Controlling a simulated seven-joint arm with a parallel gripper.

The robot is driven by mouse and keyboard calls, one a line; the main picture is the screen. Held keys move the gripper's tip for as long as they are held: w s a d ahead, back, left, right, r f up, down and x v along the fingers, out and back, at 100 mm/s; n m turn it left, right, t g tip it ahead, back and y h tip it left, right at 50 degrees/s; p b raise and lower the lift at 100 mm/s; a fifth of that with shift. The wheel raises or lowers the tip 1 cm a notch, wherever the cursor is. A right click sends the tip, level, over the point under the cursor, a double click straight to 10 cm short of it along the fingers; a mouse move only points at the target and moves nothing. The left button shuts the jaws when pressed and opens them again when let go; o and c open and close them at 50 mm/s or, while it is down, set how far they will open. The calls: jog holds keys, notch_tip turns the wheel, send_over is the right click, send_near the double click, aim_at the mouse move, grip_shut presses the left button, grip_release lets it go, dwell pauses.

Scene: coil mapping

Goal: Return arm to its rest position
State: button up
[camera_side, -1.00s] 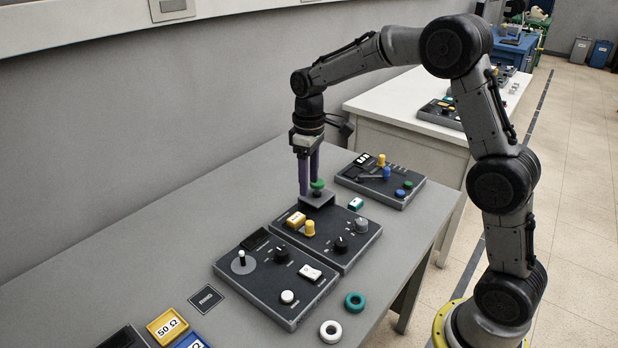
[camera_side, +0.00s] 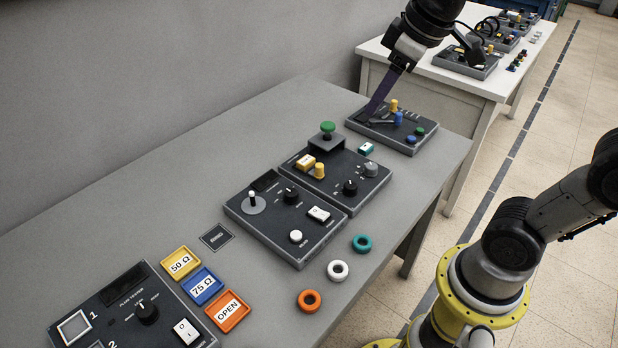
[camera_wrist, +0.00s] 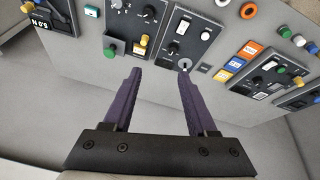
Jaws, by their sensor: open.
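My gripper (camera_side: 374,108) hangs tilted, with purple fingers, above the table. In the side view it overlaps the far end of the rearmost panel; I cannot tell its exact height. In the wrist view, my gripper (camera_wrist: 158,72) has its fingers wide apart with nothing between them. An orange ring (camera_side: 309,300), a white ring (camera_side: 338,270) and a teal ring (camera_side: 362,243) lie apart along the table's right edge. Yellow "50 Ω" (camera_side: 179,262), blue "75 Ω" (camera_side: 201,287) and orange "OPEN" (camera_side: 228,311) plates lie in a row, with no rings on them.
A panel with a green mushroom button (camera_side: 328,127) stands mid-table, beside a panel with a small joystick (camera_side: 253,203). A panel with yellow and blue knobs (camera_side: 399,119) is at the far end. The grey table (camera_side: 130,190) is clear along the wall.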

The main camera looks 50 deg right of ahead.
jog(key=s+f+m, duration=0.1)
jog(key=s+f, duration=0.2)
jog(key=s, duration=0.3)
jog(key=s+f+m+t, duration=0.1)
jog(key=s+f, duration=0.2)
jog(key=s, duration=0.2)
jog(key=shift+s+a+f+m, duration=0.25)
jog(key=shift+s+a+m, duration=0.1)
jog(key=shift+a+m, duration=0.1)
